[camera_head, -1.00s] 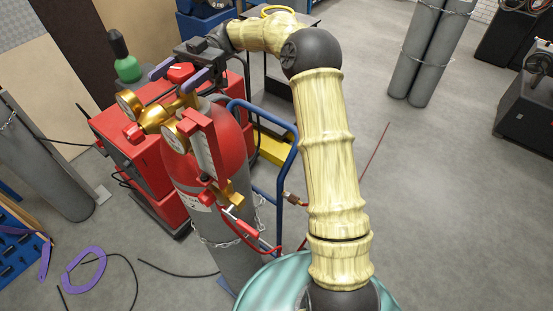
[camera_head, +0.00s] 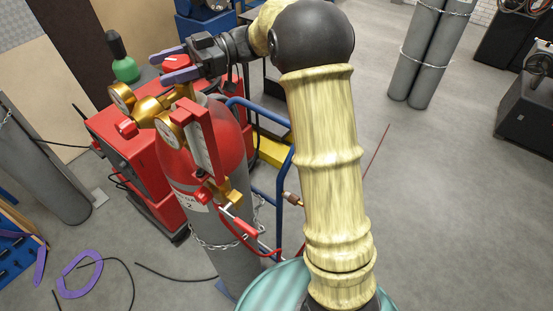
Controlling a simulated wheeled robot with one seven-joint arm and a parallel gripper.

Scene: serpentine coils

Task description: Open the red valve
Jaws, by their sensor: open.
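A red valve knob (camera_head: 173,61) shows at the top of the gold regulator fitting, above the grey cylinder with a red shoulder (camera_head: 233,140). My gripper (camera_head: 156,68) is open, with two purple-grey fingers pointing left. In the picture, the knob lies between the fingers, one above it and one below it. I cannot tell whether either finger touches it. The gold regulator (camera_head: 155,108) carries round gauges and a smaller red knob (camera_head: 126,129). The knob's lower part is partly hidden.
A red machine (camera_head: 112,135) stands behind the cylinder, with a green bottle (camera_head: 125,69) beyond. A blue cart rail (camera_head: 284,165) and chain are close to the cylinder. Grey cylinders (camera_head: 428,55) stand at the back right. Open floor lies on the right.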

